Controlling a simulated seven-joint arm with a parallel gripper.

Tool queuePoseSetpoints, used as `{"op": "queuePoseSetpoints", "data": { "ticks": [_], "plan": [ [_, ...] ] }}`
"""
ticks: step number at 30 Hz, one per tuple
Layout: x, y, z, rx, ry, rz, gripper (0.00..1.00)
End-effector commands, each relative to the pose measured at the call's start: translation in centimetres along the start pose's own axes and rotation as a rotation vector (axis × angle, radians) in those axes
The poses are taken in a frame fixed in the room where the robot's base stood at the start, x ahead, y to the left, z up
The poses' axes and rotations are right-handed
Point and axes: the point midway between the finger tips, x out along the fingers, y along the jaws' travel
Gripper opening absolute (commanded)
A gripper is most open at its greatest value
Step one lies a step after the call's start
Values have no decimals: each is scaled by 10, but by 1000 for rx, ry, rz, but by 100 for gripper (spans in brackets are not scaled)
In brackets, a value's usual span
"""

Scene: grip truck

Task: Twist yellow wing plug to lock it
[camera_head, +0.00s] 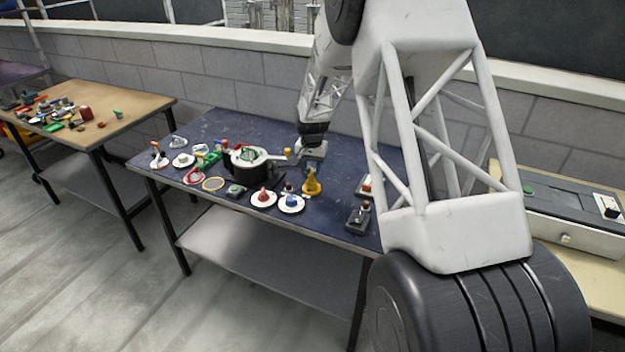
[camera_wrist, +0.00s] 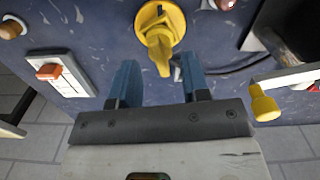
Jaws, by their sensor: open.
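The yellow wing plug (camera_wrist: 159,47) shows at the top middle of the wrist view, with a round base and a raised wing handle. In the head view the yellow plug (camera_head: 312,183) stands on the blue table, right of the middle. My gripper (camera_wrist: 158,68) is open, its two blue fingers apart. In the wrist view the wing's tip lies between the fingertips, with a gap on both sides; I cannot tell how deep the fingers reach. In the head view my gripper (camera_head: 312,165) is just above the plug, and partly hides it.
A black pot (camera_head: 246,168) with a yellow-tipped handle (camera_wrist: 264,104) stands left of the plug in the head view. White discs with red and blue knobs (camera_head: 263,197) lie in front. A white switch plate with a red rocker (camera_wrist: 60,73) lies beside the plug.

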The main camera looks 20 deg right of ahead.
Motion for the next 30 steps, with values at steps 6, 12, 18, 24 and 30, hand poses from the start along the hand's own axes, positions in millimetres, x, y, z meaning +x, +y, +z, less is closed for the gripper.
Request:
{"op": "queuePoseSetpoints", "data": {
  "ticks": [6,12,18,24,30],
  "plan": [
    [-13,0,0,0,1,-1,43],
    [-24,0,0,0,1,0,43],
    [-35,0,0,0,2,-1,43],
    [-43,0,0,0,0,0,43],
    [-44,0,0,0,0,0,43]
  ]
}}
